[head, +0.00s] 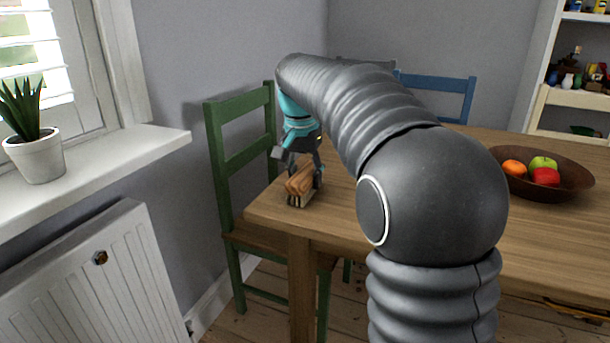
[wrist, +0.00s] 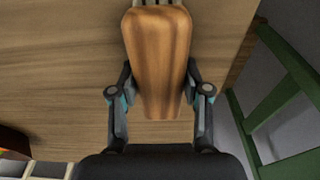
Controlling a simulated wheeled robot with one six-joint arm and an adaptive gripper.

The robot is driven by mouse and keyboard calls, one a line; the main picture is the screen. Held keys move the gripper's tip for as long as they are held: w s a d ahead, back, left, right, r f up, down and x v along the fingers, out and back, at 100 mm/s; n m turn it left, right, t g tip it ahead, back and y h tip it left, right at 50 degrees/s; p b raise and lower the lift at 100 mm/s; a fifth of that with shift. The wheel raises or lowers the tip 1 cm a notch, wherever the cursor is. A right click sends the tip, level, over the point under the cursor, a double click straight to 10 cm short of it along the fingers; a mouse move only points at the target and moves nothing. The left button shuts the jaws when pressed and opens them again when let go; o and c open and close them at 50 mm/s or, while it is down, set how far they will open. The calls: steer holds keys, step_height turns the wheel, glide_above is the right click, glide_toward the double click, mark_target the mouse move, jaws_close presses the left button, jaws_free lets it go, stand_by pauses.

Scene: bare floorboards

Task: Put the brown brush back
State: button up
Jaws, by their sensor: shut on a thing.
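The brown brush (head: 299,181) has a wooden back and pale bristles on its underside. My gripper (head: 304,170) is shut on it at the near left corner of the wooden table (head: 470,158). In the wrist view the brush (wrist: 157,55) lies lengthwise between the two fingers of my gripper (wrist: 160,112), which press on its sides. Its bristles show at the top edge of that view. The brush is at the tabletop's height or just above it; I cannot tell whether it touches the wood.
A dark bowl (head: 515,187) with fruit stands on the table at the right. A green chair (head: 238,160) is close by the table's left end, and a blue chair (head: 450,84) stands behind. A potted plant (head: 35,150) sits on the windowsill above a radiator (head: 90,280).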

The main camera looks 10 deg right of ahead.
mark_target(302, 175)
steer(key=o, duration=1.1)
step_height(302, 175, up, 12)
steer(key=s+a+p, duration=0.1)
steer(key=p, duration=0.1)
steer(key=shift+s, duration=0.2)
steer(key=shift+s, duration=0.1)
steer(key=s+f+n+t, duration=0.1)
steer(key=s+f+n, duration=0.1)
steer(key=s+f, duration=0.4)
steer(key=s+f+n+t, duration=0.1)
steer(key=s+f+n, duration=0.1)
steer(key=s+f, duration=0.5)
steer(key=s+d+f+n+t+y, duration=0.1)
steer(key=s+f, duration=0.5)
steer(key=s, duration=0.9)
steer(key=shift+s+f+n+t, duration=0.3)
steer(key=shift+n+t, duration=0.3)
steer(key=shift+n, duration=0.5)
